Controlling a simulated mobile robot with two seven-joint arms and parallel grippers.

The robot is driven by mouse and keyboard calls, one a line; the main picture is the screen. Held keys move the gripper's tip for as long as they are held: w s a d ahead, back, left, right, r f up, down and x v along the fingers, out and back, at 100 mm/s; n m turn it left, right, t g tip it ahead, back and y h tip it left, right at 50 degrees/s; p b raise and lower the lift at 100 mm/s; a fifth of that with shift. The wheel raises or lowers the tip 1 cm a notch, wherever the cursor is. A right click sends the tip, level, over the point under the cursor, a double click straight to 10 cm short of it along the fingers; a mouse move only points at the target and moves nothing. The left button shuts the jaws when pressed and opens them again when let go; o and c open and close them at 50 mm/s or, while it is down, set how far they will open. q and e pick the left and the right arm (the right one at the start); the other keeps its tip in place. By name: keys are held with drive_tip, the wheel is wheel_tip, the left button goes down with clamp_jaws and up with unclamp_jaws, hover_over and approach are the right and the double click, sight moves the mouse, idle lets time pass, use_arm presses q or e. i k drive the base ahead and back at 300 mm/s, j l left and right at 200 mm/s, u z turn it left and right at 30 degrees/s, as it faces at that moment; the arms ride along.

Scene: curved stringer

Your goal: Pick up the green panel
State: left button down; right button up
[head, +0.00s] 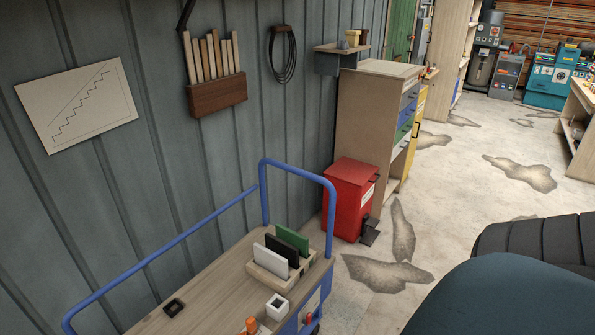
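The green panel (293,239) stands upright in a slotted wooden holder (263,277) on a cart. It is the rearmost of three panels. A black panel (283,250) stands in front of it, and a white panel (270,261) in front of that. The lower part of the green panel is hidden by the black panel and the holder. Neither of my grippers is in view.
The cart (215,272) has blue rails (299,166) beside the corrugated wall. On it are a white block (277,307), a small black square piece (174,307) and an orange-topped item (251,325). A red bin (348,198) stands behind. Stained floor lies open to the right.

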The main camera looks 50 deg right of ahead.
sight(296, 239)
drive_tip(key=i+l, duration=0.1)
drive_tip(key=l, duration=0.4)
drive_tip(key=i+l, duration=0.1)
drive_tip(key=l, duration=0.35)
drive_tip(key=i+l, duration=0.1)
drive_tip(key=l, duration=0.4)
drive_tip(key=i+l, duration=0.1)
drive_tip(key=l, duration=0.35)
